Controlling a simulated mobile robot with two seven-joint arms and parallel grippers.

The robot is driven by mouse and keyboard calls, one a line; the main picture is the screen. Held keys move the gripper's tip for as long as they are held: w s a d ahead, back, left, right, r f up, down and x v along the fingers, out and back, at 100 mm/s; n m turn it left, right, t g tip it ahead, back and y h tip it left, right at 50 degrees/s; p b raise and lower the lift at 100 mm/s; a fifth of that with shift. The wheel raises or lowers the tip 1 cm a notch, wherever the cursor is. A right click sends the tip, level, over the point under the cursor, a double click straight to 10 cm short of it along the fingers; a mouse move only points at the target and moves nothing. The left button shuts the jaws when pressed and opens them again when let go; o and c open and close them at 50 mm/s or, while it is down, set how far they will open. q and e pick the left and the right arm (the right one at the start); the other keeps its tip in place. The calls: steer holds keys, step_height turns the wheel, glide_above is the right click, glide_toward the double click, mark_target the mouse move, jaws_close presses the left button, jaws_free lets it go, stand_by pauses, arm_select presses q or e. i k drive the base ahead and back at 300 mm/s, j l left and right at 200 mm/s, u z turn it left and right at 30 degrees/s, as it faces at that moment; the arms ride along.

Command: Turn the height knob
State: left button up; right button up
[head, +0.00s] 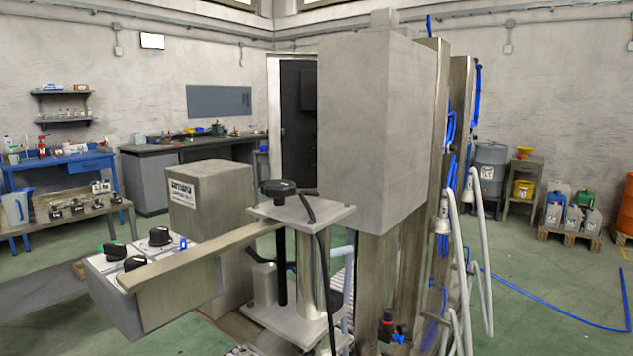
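A black round knob (278,187) sits on top of a steel plate (301,211) in the middle of the head view, above a dark vertical rod (282,268). It looks like the height knob, but no label on it can be read. A slanted metal control box (180,293) at the lower left carries several smaller black knobs (160,237) and a green button (103,247). Neither of my grippers is in the picture.
A black cable (323,260) hangs over the plate's front. White hoses (466,270) are to the right. Benches (190,165) line the back wall. Green floor (550,275) is open at the right.

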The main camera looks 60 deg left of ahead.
mark_target(278, 189)
steer(key=i+l+z, duration=0.4)
steer(key=i+l, duration=0.2)
steer(key=i+l+u, duration=0.1)
steer(key=i+u, duration=0.3)
steer(key=i+l+u, duration=0.25)
steer(key=i+u, duration=0.15)
steer(key=i, duration=0.15)
steer(key=i+u, duration=0.15)
steer(key=u, duration=0.25)
steer(key=i+u, duration=0.2)
steer(key=u, duration=0.15)
steer(key=i+l+u, duration=0.15)
steer(key=u, duration=0.25)
steer(key=i+u, duration=0.15)
steer(key=u, duration=0.2)
steer(key=i+l+u, duration=0.15)
steer(key=u, duration=0.25)
steer(key=i+l+u, duration=0.1)
steer(key=u, duration=0.25)
